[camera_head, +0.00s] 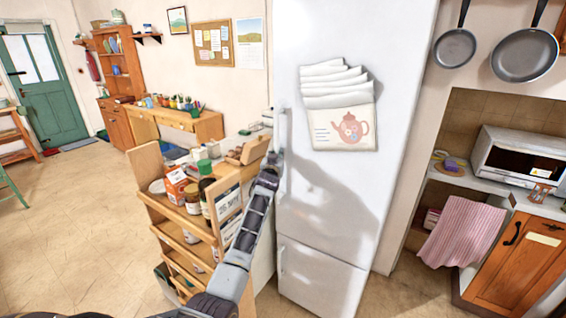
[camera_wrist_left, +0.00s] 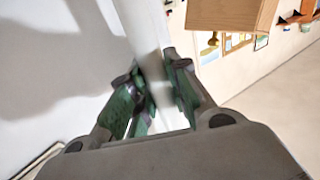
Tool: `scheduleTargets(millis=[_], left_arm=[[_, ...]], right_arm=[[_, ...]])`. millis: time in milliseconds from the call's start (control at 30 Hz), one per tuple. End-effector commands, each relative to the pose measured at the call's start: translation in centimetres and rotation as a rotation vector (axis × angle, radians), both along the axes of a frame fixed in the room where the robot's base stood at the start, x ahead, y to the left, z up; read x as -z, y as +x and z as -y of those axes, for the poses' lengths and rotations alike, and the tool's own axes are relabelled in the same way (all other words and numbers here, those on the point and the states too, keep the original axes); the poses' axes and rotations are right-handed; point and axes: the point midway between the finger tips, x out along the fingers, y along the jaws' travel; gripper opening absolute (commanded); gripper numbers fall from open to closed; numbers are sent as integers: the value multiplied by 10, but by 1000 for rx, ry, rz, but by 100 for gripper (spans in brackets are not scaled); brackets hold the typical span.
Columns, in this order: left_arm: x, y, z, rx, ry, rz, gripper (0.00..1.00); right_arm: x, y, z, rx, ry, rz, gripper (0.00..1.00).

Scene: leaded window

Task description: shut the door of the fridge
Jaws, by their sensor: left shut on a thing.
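The white fridge (camera_head: 320,190) stands upright in the middle of the head view, with a large upper door and a smaller lower door (camera_head: 318,280). The upper door looks about flush with the body; I cannot tell whether a small gap is left. Its white vertical handle (camera_head: 282,135) is on the left edge. My left gripper (camera_head: 274,160) is at that handle. In the left wrist view the fingers (camera_wrist_left: 158,95) close around the white handle bar (camera_wrist_left: 148,40), with the door's white face to the left. My right gripper is not in view.
A wooden shelf rack (camera_head: 180,225) with jars and boxes stands left of the fridge, close by my left arm. A counter with a microwave (camera_head: 520,155) and a pink striped towel (camera_head: 460,230) is on the right. Open floor (camera_head: 70,220) lies at the left.

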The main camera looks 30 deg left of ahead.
Motion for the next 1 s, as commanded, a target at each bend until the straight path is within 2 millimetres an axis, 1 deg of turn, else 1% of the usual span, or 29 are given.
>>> scheduleTargets(millis=[133, 400, 600, 633, 800, 1000], left_arm=[[1, 3, -8, -10, -1, -1, 0], [0, 4, -11, -14, -1, -1, 0], [-1, 4, -11, -13, -1, 0, 0], [-1, 4, -11, -13, -1, 1, 19], [0, 4, -10, -13, 0, 0, 41], [0, 4, -10, -13, 0, -1, 41]], right_arm=[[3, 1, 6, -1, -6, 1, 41], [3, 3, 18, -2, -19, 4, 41], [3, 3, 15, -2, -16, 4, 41], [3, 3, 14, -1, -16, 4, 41], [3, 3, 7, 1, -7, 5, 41], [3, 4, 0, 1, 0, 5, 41]])
